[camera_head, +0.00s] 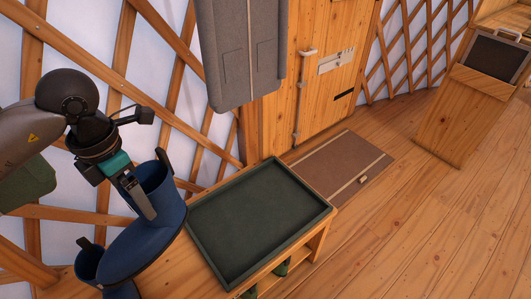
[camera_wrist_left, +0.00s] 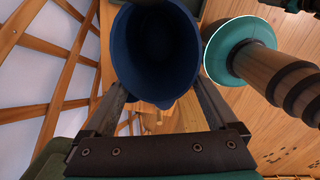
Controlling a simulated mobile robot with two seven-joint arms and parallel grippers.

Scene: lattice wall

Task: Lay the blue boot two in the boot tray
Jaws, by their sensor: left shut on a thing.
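A blue boot (camera_head: 170,205) is in my left gripper (camera_head: 151,180), its open top facing up and its foot reaching to the lower left. The gripper is shut on the boot's shaft near the rim. In the left wrist view the boot's round opening (camera_wrist_left: 155,50) lies between the two fingers (camera_wrist_left: 160,105). Another blue boot part (camera_head: 88,262) shows at the lower left; where it joins or ends is partly hidden. The boot tray (camera_head: 322,212), dark green with a low rim, is empty and lies right of the held boot. My right gripper is not in view.
The tray lies on a low wooden bench (camera_head: 318,240), with green items (camera_head: 281,268) under it. A grey coat-like piece (camera_head: 240,55) hangs above. A brown mat (camera_head: 340,165) lies before the wooden door (camera_head: 325,75). The lattice wall (camera_head: 85,65) is close on the left.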

